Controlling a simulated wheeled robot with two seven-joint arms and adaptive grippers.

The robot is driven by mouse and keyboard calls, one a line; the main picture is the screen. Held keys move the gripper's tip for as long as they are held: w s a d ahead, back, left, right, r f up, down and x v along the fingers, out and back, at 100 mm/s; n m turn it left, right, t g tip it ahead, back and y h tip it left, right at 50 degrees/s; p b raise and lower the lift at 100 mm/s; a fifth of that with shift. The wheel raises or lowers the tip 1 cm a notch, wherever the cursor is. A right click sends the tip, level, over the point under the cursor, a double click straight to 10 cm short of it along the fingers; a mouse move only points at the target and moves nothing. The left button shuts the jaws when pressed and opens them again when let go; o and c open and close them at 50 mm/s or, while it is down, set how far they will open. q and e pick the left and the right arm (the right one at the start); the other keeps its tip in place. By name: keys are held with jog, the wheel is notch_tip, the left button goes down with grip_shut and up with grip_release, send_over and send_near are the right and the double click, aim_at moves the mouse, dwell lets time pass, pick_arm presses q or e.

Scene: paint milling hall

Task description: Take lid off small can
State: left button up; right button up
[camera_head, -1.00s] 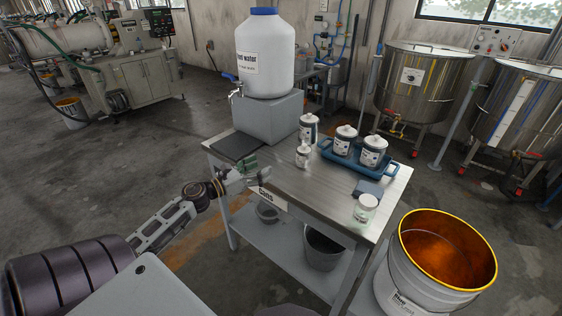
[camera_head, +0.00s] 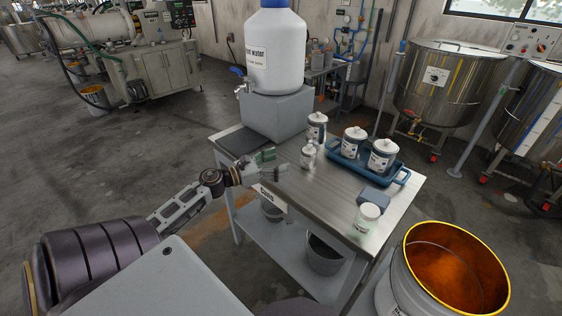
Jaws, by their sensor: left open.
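The small can (camera_head: 309,157) stands upright on the steel table (camera_head: 330,190), left of the tray. It is white with a dark label, and its lid appears to be on top. My left gripper (camera_head: 273,164) comes in from the left over the table's front left part, near the small can. Its greenish fingers are spread and empty, pointing toward the can, with a gap between them. My right gripper is not in view.
A taller can (camera_head: 317,127) stands just behind. A blue tray (camera_head: 400,178) holds two lidded cans. A blue block (camera_head: 374,196) and a pale jar (camera_head: 366,217) sit at the right front. A water container (camera_head: 275,60) stands on a grey block (camera_head: 278,115).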

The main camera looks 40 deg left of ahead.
aim_at(302, 154)
pick_arm(q)
jog(key=shift+w, duration=0.15)
jog(key=shift+x, duration=5)
jog(key=shift+p+x, duration=0.35)
jog(key=shift+x, duration=1.4)
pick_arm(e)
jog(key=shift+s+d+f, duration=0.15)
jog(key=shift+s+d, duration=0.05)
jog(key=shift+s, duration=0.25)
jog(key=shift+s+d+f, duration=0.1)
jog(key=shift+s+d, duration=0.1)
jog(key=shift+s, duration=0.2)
pick_arm(q)
jog(key=shift+c, duration=0.4)
